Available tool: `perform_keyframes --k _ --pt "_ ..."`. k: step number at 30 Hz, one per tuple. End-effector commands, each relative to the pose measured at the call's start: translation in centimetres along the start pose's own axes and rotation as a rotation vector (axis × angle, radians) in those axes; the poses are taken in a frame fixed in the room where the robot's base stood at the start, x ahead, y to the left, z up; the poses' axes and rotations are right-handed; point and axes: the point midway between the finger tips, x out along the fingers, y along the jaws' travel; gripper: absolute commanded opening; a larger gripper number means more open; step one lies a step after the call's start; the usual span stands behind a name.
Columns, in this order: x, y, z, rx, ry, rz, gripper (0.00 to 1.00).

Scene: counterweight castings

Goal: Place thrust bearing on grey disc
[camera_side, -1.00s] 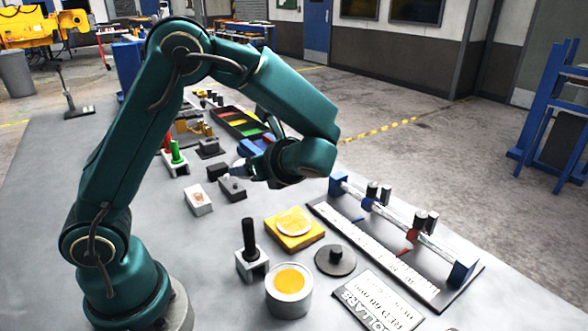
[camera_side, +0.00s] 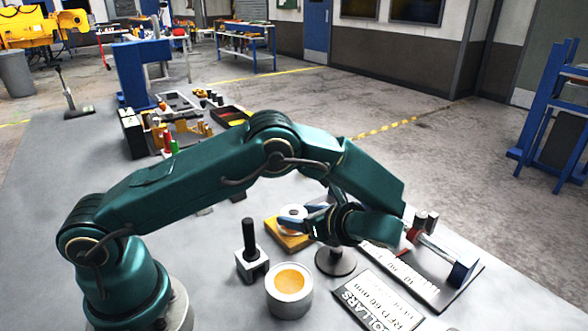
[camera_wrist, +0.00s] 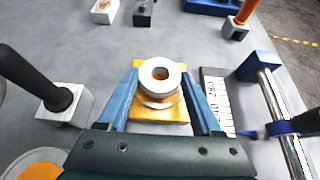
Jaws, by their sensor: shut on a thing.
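The thrust bearing (camera_wrist: 146,77) is a pale ring with a centre hole, held between the two blue fingers of my gripper (camera_wrist: 160,74). In the side view my gripper (camera_side: 306,218) points left, with the bearing (camera_side: 285,214) at its fingertips. The bearing is over a yellow block (camera_wrist: 143,115) that carries a pale round disc (camera_wrist: 160,104), mostly hidden beneath it. I cannot tell whether bearing and disc touch. A dark grey disc (camera_side: 335,266) with a central post lies on the table in the side view, just right of the block and partly covered by my gripper.
A black post in a pale base (camera_side: 252,263) and a grey cup with an orange top (camera_side: 289,292) stand near the block. A rail with blue ends (camera_side: 463,273), a ruler plate (camera_side: 405,270) and a lettered plate (camera_side: 375,305) lie to the right.

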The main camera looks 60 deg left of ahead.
Motion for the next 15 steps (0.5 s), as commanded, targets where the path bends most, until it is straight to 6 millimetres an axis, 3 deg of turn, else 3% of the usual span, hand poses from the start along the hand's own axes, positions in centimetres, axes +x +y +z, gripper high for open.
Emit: perform_keyframes --k 14,15 --pt "0.51 0.0 -0.84 -0.001 -0.001 0.0 0.0" --pt "0.49 0.0 -0.83 -0.001 0.0 0.0 0.81"
